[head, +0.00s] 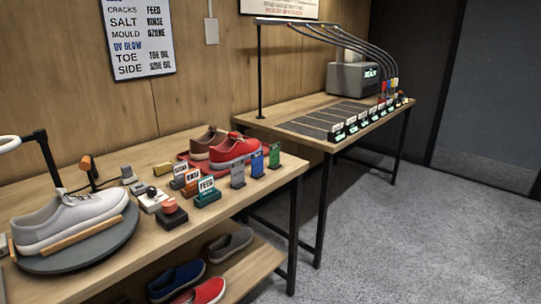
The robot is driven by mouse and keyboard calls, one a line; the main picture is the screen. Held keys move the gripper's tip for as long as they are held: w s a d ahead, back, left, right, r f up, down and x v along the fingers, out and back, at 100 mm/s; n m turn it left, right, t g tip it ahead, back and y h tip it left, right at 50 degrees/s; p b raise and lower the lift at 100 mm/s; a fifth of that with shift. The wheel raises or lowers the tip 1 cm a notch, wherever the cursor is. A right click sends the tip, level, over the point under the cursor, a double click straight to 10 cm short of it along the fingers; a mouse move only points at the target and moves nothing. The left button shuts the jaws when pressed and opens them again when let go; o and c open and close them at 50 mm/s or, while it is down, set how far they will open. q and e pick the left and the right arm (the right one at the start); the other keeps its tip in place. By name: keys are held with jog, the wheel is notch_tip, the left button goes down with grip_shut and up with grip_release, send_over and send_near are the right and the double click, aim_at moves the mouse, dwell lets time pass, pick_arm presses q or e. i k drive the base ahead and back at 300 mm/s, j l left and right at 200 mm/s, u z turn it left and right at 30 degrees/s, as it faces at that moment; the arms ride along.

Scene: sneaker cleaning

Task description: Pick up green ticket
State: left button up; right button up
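A green ticket (274,154) stands upright at the right end of the near table (265,190). It is the farthest in a short row of upright tickets. A blue ticket (257,165) stands next to it, and a grey ticket (238,174) stands nearer. Neither of my grippers is in view.
Red and brown sneakers (236,149) sit just left of the tickets. Small signs, including FEED (207,187), stand in front of them. A white sneaker (70,218) sits on a round turntable (95,252). The far table (310,108) carries a grey machine (357,78). Carpet is clear at right.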

aim_at(275, 150)
jog(key=l+u, duration=0.1)
jog(key=u, duration=0.25)
jog(key=i+l+u, duration=0.1)
jog(key=u, duration=0.25)
jog(key=l+u, duration=0.1)
jog(key=u, duration=0.25)
jog(key=i+l+u, duration=0.1)
jog(key=l+u, duration=0.2)
jog(key=l, duration=0.15)
jog(key=l+u, duration=0.3)
jog(key=l, duration=0.15)
jog(key=l+u, duration=0.25)
jog(key=l, duration=0.7)
